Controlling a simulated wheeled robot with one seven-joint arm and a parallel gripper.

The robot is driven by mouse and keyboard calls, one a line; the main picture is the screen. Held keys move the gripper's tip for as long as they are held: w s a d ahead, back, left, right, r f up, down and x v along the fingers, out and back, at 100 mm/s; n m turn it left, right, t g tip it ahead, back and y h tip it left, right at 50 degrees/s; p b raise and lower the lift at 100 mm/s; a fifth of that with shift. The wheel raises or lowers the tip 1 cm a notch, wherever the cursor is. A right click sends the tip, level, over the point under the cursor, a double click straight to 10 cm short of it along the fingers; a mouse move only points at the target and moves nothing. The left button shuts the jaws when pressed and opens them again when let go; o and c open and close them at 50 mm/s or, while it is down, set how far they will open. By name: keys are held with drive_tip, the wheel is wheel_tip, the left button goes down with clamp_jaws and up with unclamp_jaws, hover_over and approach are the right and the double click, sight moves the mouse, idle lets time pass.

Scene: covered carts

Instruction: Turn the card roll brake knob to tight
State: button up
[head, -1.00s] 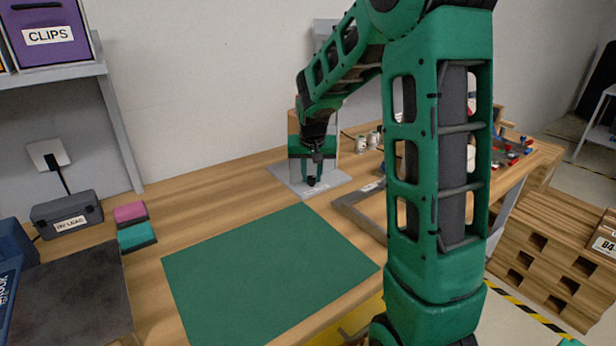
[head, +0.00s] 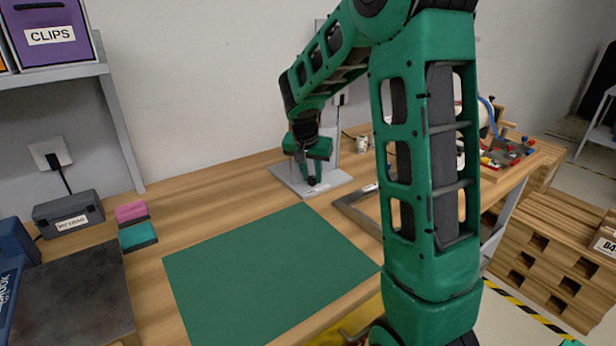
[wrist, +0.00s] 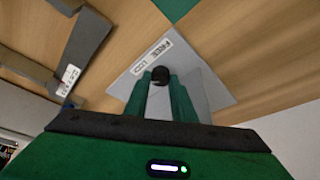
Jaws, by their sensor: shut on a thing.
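The brake knob (wrist: 160,73) is a small dark round knob at the front of a light grey base plate (wrist: 215,88). It also shows in the head view (head: 312,181), low under my gripper. My gripper (wrist: 160,90) is shut on the knob, with a green finger on each side of it. In the head view my gripper (head: 309,173) points down over the base plate (head: 342,178). A white label reading "FREE" (wrist: 154,54) lies beside the knob; its other line is too small to read surely. A pointer mark on the knob cannot be made out.
A green mat (head: 270,270) lies in front of the plate. Pink and teal blocks (head: 136,225) and a dark labelled box (head: 68,214) sit at the left. Wood between is clear.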

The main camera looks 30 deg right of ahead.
drive_tip(key=o, duration=1.1)
drive_tip(key=shift+a, duration=0.2)
drive_tip(key=shift+c, duration=0.2)
drive_tip(key=shift+d, duration=0.1)
drive_tip(key=shift+r, duration=0.55)
drive_tip(key=v, duration=0.9)
drive_tip(key=shift+s+a+r, duration=0.2)
drive_tip(key=shift+a+r, duration=0.05)
drive_tip(key=shift+a, duration=0.15)
drive_tip(key=shift+c, duration=0.2)
